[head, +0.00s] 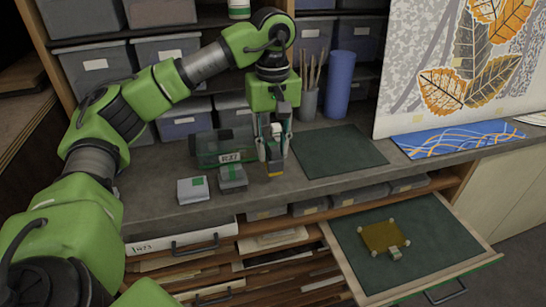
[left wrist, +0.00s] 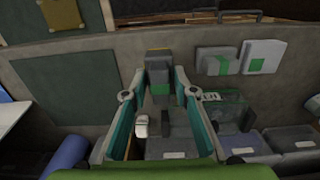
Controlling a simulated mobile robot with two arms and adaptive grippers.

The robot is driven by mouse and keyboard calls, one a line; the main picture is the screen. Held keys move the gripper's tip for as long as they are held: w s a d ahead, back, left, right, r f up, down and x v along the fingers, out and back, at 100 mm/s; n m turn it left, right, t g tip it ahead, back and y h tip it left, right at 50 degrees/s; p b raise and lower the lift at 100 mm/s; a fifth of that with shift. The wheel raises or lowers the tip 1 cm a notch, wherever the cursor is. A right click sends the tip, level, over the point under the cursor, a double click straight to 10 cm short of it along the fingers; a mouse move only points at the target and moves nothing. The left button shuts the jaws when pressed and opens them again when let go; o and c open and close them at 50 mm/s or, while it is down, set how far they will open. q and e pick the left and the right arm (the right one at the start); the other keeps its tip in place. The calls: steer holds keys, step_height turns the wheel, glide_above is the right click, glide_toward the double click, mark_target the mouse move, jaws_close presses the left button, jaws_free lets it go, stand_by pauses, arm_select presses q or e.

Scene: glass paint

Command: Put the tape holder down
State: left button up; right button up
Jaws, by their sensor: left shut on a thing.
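The tape holder (head: 275,157) is a small dark grey block with a yellow band at its lower end. My left gripper (head: 273,150) points down over the counter and is shut on it. In the left wrist view the tape holder (left wrist: 159,70) sits upright between the two fingertips of my left gripper (left wrist: 157,88), with a green patch at its lower part. Its lower end is close to the counter top (head: 310,186) near the front edge; I cannot tell whether it touches. My right gripper is not in view.
A dark green mat (head: 338,150) lies right. Behind are a brush pot (head: 307,103) and blue roll (head: 339,85). A drawer (head: 440,232) is open below.

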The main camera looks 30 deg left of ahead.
mark_target(273, 159)
arm_select(q)
steer(key=shift+w+a+f, duration=0.15)
steer(key=shift+w+f, duration=0.05)
steer(key=shift+f, duration=0.1)
steer(key=f, duration=0.3)
steer(key=shift+w+a+f+p, duration=0.1)
steer(key=shift+w+f+p, duration=0.15)
steer(key=shift+f+p, duration=0.05)
steer(key=shift+f, duration=0.2)
steer(key=o, duration=1)
steer(key=shift+r, duration=0.15)
step_height(273, 159, up, 12)
steer(key=shift+r, duration=0.1)
